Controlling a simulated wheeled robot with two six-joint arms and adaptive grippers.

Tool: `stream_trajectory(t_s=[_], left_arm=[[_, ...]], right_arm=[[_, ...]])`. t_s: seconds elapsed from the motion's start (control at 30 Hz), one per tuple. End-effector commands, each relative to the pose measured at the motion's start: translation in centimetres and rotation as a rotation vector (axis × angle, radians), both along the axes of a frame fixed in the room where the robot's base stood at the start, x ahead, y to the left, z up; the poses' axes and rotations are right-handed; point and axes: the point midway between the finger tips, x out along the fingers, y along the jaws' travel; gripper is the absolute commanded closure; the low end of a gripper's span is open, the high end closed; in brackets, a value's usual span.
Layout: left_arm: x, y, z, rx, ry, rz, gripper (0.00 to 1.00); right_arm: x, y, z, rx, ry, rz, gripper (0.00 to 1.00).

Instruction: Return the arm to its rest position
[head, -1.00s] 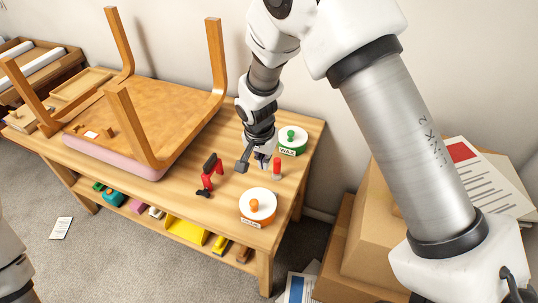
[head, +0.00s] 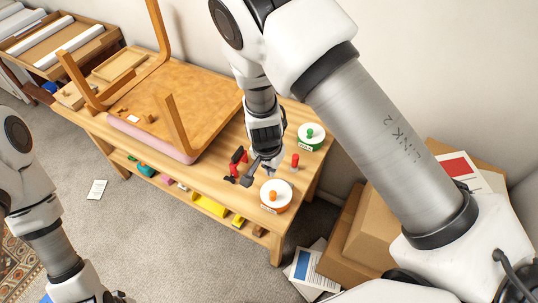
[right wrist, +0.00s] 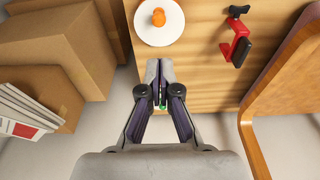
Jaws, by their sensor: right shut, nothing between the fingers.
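My right gripper (head: 250,177) is shut and empty above the right end of the wooden bench (head: 220,178). It also shows in the right wrist view (right wrist: 159,66), its fingertips together over the bench near the orange-knobbed tin (right wrist: 159,22). My right arm reaches across from the right of the head view. My left gripper (head: 117,297) is low at the left of the head view, mostly cut off by the bottom edge. Its jaws cannot be made out.
On the bench are an orange tin (head: 276,196), a green tin (head: 311,136), a small red object (head: 295,161), a red clamp (head: 237,158) and an upturned chair (head: 185,105). Cardboard boxes (head: 378,232) stand at the right. Carpet in front is mostly clear.

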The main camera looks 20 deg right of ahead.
Motion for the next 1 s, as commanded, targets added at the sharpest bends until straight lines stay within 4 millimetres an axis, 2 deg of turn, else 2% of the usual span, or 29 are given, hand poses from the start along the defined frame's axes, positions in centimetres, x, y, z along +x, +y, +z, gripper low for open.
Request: stream_trajectory(t_s=[0.03,0.1,0.23,0.4,0.47,0.57,0.6,0.67,0.7,0.8,0.93,0.97,1.0], left_arm=[[0.0,0.0,2.1,0.0,0.0,0.0,0.6],[0.0,0.0,3.1,0.0,0.0,0.0,0.6],[0.0,0.0,3.9,0.0,0.0,0.0,0.6],[0.0,0.0,3.7,0.0,0.0,0.0,0.6],[0.0,0.0,2.9,0.0,0.0,0.0,0.6],[0.0,0.0,0.0,0.0,0.0,0.0,0.6],[0.0,0.0,-1.5,0.0,0.0,0.0,0.6],[0.0,0.0,-3.7,0.0,0.001,0.0,0.6],[0.0,0.0,-5.2,0.0,0.001,0.0,0.6],[0.0,0.0,-8.5,0.0,0.001,0.0,0.6],[0.0,0.0,-12.4,0.0,0.0,0.0,0.6],[0.0,0.0,-13.1,0.0,0.0,0.0,0.6],[-0.1,0.0,-12.9,0.0,0.001,0.0,0.6]], right_arm=[[-0.3,0.3,1.1,-0.001,0.002,0.001,1.0],[-0.6,0.6,1.0,-0.003,0.002,0.002,1.0],[-0.9,0.8,0.7,-0.006,0.002,0.0,1.0],[-1.0,0.9,0.1,-0.007,0.0,-0.001,1.0],[-1.3,0.8,-1.0,-0.006,0.009,-0.002,1.0],[-2.8,0.1,-5.5,0.009,0.056,-0.033,1.0],[-4.2,-0.6,-7.9,0.017,0.092,-0.057,1.0],[-7.2,-2.0,-11.5,0.022,0.164,-0.08,1.0],[-9.5,-3.2,-14.0,0.022,0.21,-0.082,1.0],[-15.4,-6.2,-19.0,0.013,0.299,-0.007,1.0],[-22.8,-9.0,-23.7,0.04,0.359,0.24,1.0],[-24.3,-9.3,-24.2,0.058,0.353,0.329,1.0],[-25.2,-9.2,-23.6,0.078,0.325,0.444,1.0]])
